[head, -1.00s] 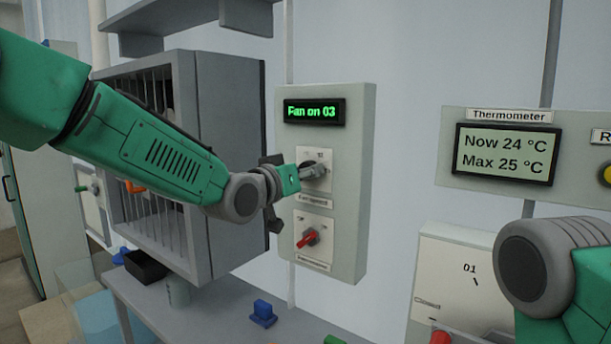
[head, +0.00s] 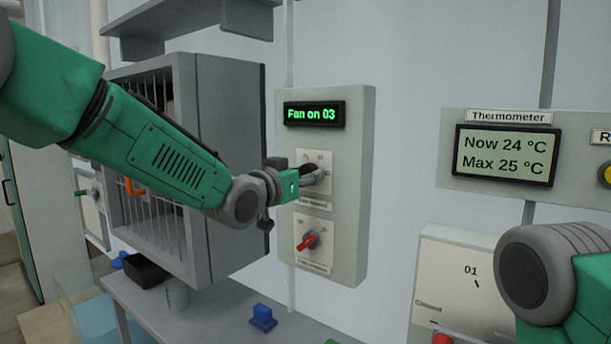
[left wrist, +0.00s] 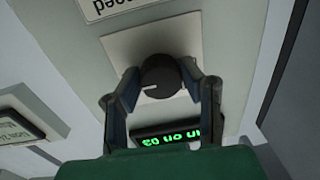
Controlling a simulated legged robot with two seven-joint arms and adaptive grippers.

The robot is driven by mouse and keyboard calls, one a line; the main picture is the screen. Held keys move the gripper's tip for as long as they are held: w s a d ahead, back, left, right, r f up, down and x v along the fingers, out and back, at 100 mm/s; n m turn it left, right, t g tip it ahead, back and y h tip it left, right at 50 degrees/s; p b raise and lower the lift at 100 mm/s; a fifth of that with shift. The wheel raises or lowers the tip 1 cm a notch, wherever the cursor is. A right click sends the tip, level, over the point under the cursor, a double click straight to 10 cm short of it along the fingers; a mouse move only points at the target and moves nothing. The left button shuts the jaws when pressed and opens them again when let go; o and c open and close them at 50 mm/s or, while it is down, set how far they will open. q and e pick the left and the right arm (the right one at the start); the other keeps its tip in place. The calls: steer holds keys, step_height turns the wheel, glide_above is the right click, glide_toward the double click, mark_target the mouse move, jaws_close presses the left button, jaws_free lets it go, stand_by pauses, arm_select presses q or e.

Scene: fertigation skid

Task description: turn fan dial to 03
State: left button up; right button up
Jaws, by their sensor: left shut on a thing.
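The fan dial (left wrist: 160,78) is a dark round knob with a white mark, on a pale square plate (left wrist: 200,42). My left gripper (left wrist: 159,72) is shut on it, with one finger on each side of the knob. In the head view my left gripper (head: 312,174) reaches the upper plate of the grey control box (head: 352,215) and hides most of the dial. The green display (head: 314,113) above it reads "Fan on 03". My right gripper is out of view; only part of that arm shows at the lower right.
A red switch (head: 308,241) sits on the lower plate just below the dial. A grey cabinet with a barred front (head: 232,170) stands close to the left. A thermometer panel (head: 506,155) is on the wall to the right. A blue object (head: 262,317) is on the shelf below.

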arm_select(q)
steer(key=o, duration=1)
steer(key=shift+f, duration=0.35)
steer(key=shift+o, duration=0.7)
steer(key=shift+w+d, duration=0.1)
steer(key=shift+w, duration=0.2)
steer(key=shift+s+r, duration=0.2)
steer(key=shift+s, duration=0.15)
steer(key=v, duration=1.1)
steer(key=shift+a+f, duration=0.25)
steer(key=shift+f, duration=0.05)
steer(key=shift+f, duration=0.1)
